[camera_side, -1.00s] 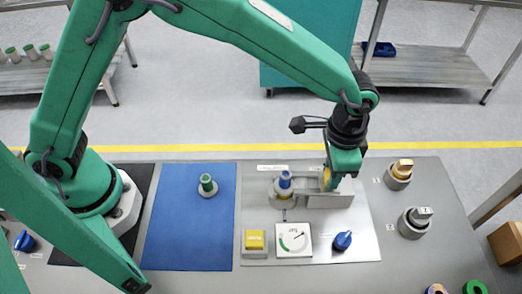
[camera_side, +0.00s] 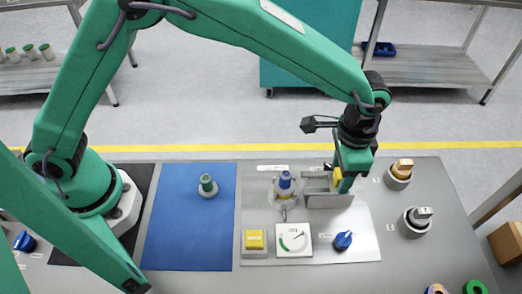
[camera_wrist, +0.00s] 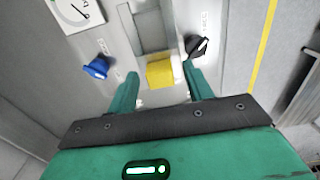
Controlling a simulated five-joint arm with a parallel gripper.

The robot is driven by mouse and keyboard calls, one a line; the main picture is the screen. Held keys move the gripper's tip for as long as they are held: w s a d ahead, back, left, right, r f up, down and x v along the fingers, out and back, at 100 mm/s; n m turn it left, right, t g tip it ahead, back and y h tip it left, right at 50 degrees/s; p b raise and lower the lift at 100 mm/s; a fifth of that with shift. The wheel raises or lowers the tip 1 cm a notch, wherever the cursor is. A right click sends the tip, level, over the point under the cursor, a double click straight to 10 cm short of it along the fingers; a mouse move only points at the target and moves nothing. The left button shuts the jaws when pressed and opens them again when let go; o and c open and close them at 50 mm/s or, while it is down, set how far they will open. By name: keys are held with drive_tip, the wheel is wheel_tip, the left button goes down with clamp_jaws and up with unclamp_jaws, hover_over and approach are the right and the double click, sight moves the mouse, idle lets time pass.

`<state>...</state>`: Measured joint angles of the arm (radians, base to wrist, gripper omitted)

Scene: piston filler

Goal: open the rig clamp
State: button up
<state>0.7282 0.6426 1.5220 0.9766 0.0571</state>
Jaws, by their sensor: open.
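The rig clamp is a yellow block (camera_side: 337,178) on a grey channel (camera_side: 328,201), to the right of the blue-capped vial (camera_side: 285,182) in its rig. The block stands apart from the vial, with a stretch of channel between them. My gripper (camera_side: 346,186) is down at the block. In the wrist view the yellow block (camera_wrist: 160,70) lies between my two open fingers (camera_wrist: 163,90), with a narrow gap visible at the finger sides. In the side view my fingers partly hide the block.
A yellow button (camera_side: 255,240), a gauge (camera_side: 294,239) and a blue knob (camera_side: 343,241) are in front on the panel. A green-capped vial (camera_side: 208,185) stands on the blue mat (camera_side: 180,235).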

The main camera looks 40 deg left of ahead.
drive_tip(key=shift+r, duration=3.9)
drive_tip(key=shift+a, duration=0.1)
drive_tip(key=shift+a+r, duration=0.2)
drive_tip(key=s+a+r+n+t, duration=0.1)
drive_tip(key=a+r, duration=0.2)
drive_tip(key=a, duration=0.4)
drive_tip(key=s+a+r+n+t+h, duration=0.1)
drive_tip(key=a+r+n, duration=0.1)
drive_tip(key=a+r, duration=0.3)
drive_tip(key=s+a+r+n+t, duration=0.1)
drive_tip(key=a+r, duration=0.1)
drive_tip(key=a, duration=0.6)
drive_tip(key=s+a+f+n+t+y, duration=0.1)
drive_tip(key=s+a+n, duration=0.4)
drive_tip(key=s+a, duration=0.8)
drive_tip(key=shift+s+a+t, duration=0.4)
drive_tip(key=shift+a+t, duration=0.3)
drive_tip(key=shift+t, duration=0.1)
